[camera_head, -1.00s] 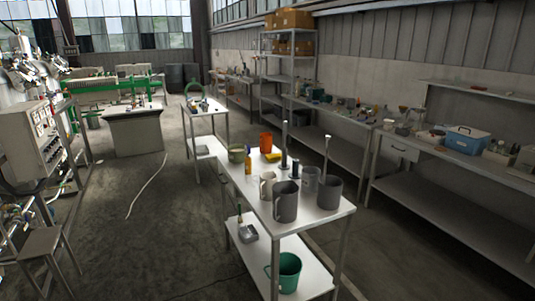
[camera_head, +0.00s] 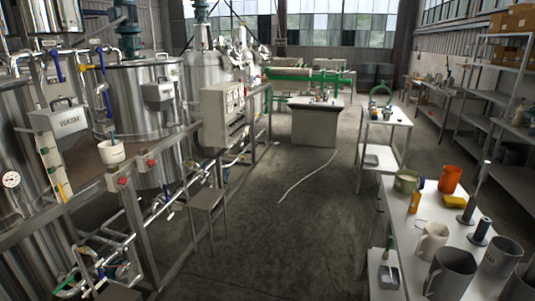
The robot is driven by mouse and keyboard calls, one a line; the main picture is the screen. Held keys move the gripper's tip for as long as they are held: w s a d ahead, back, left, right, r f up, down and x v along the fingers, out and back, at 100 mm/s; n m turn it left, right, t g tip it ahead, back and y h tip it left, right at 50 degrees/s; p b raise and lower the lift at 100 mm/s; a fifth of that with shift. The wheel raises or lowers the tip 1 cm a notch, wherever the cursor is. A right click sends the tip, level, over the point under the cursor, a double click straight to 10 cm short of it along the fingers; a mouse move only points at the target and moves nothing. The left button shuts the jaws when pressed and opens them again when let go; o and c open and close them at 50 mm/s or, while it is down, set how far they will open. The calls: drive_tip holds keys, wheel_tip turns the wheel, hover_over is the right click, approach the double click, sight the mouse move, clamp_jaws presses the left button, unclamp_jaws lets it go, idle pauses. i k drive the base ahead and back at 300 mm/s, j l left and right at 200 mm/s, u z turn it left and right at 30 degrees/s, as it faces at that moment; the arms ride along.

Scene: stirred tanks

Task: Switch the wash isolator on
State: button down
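A grey box marked "WASH" (camera_head: 62,119) is mounted on the tank skid at the left of the head view. Below and right of it, two small grey boxes with red fronts sit on the frame rail, a nearer one (camera_head: 122,181) and a farther one (camera_head: 150,163). I cannot tell which of these is the wash isolator, nor read any switch position. A grey control cabinet (camera_head: 222,114) with rows of small controls stands farther back. My gripper is not in view.
Steel tanks (camera_head: 143,92) and pipework fill the left side. A small stool (camera_head: 207,200) stands beside the frame. A bench (camera_head: 398,228) with mugs is at the right. The floor (camera_head: 262,235) between is mostly clear, with a pale hose (camera_head: 306,177) lying on it.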

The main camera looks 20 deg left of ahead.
sight(121, 181)
drive_tip(key=i+j+u, duration=0.1)
drive_tip(key=u, duration=0.35)
drive_tip(key=i+u, duration=0.55)
drive_tip(key=u, duration=0.35)
drive_tip(key=i+l+u, duration=0.1)
drive_tip(key=i+u, duration=0.15)
drive_tip(key=u, duration=0.2)
drive_tip(key=i+l+u, duration=0.2)
drive_tip(key=u, duration=0.25)
drive_tip(key=i+l+u, duration=0.3)
drive_tip(key=l+u, duration=0.15)
drive_tip(key=i+l+u, duration=0.2)
drive_tip(key=l, duration=0.2)
drive_tip(key=l+u, duration=0.2)
drive_tip(key=l, duration=0.5)
drive_tip(key=k+l, duration=0.15)
drive_tip(key=l, duration=0.85)
drive_tip(key=j+z, duration=0.1)
drive_tip(key=z, duration=0.4)
